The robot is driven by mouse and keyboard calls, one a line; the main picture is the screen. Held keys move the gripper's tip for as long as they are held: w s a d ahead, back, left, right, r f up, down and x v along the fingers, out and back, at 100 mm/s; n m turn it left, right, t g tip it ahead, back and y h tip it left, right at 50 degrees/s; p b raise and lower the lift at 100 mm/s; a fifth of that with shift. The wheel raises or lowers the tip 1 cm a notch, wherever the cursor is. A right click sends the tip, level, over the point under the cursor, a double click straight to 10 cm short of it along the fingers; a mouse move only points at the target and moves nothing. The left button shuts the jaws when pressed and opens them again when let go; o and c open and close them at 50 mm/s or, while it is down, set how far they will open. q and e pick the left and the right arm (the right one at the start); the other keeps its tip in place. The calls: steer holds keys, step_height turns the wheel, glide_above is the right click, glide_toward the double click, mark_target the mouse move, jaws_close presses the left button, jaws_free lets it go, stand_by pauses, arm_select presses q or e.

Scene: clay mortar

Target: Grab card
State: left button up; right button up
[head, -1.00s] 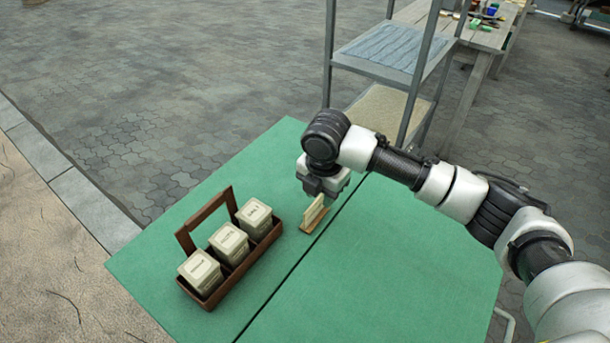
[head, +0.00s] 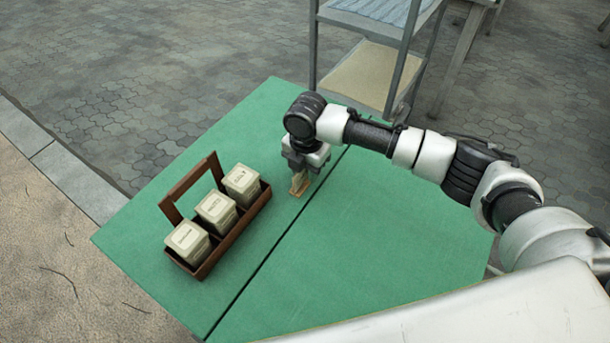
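A small cream card (head: 299,182) stands in a little wooden holder on the green table (head: 350,240), near the seam between its two halves. My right gripper (head: 301,170) points down right over the card, with its fingertips at the card's upper part. The fingers hide part of the card, and I cannot tell whether they are shut on it. My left gripper is not in view.
A brown wooden carrier (head: 222,245) with three lidded cream boxes (head: 215,208) stands left of the card. A metal shelf rack (head: 372,75) stands behind the table. The table's right half is clear.

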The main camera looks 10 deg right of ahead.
steer(key=shift+f, duration=0.4)
steer(key=shift+c, duration=0.4)
jaws_close()
steer(key=shift+r, duration=0.1)
